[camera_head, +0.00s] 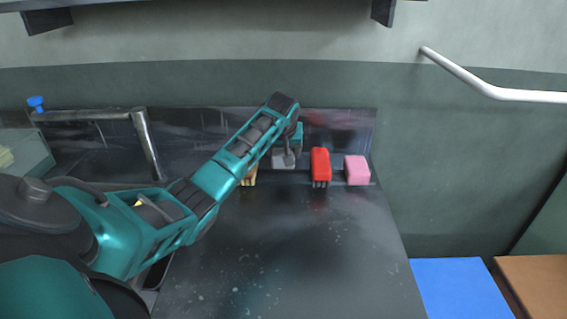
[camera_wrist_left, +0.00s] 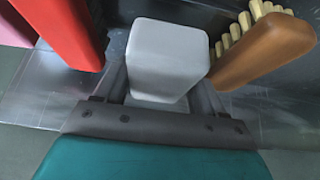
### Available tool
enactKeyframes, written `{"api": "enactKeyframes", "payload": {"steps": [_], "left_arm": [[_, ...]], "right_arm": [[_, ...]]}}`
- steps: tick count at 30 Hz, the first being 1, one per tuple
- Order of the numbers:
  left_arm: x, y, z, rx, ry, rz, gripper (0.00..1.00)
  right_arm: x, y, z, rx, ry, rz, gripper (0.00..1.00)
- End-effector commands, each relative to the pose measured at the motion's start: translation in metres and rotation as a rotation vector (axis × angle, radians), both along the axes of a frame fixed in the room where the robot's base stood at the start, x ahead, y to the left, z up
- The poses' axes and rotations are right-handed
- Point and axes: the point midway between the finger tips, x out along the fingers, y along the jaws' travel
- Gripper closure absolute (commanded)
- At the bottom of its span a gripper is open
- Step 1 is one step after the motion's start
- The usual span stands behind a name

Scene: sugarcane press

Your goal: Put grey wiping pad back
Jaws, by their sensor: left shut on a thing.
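The grey wiping pad (camera_wrist_left: 166,58) is a pale grey block between the fingers of my left gripper (camera_wrist_left: 165,95) in the left wrist view. The left gripper is shut on it. In the head view the pad (camera_head: 283,160) shows at the back of the dark counter, below my left gripper (camera_head: 287,158), between a brown brush and a red brush. Whether the pad touches the ledge under it is hard to tell. My right gripper is in neither view.
The red brush (camera_head: 320,164) and a pink block (camera_head: 357,170) stand right of the pad. The brown brush (camera_wrist_left: 262,48) with pale bristles is close on the other side. A metal faucet (camera_head: 148,145) rises at the left. The front of the counter (camera_head: 300,250) is clear.

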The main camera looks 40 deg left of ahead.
Motion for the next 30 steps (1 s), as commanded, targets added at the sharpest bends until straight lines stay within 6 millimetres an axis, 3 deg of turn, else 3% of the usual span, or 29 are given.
{"api": "enactKeyframes", "payload": {"steps": [1,6,30], "left_arm": [[-0.001,0.000,-0.014,-0.001,0.006,0.001,0.54],[-0.001,0.000,-0.036,0.000,0.002,0.000,0.54],[-0.001,0.000,-0.051,-0.001,0.002,-0.001,0.54]], "right_arm": [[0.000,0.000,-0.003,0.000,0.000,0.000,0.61],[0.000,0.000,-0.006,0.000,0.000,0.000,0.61],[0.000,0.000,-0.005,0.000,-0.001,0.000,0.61]]}}
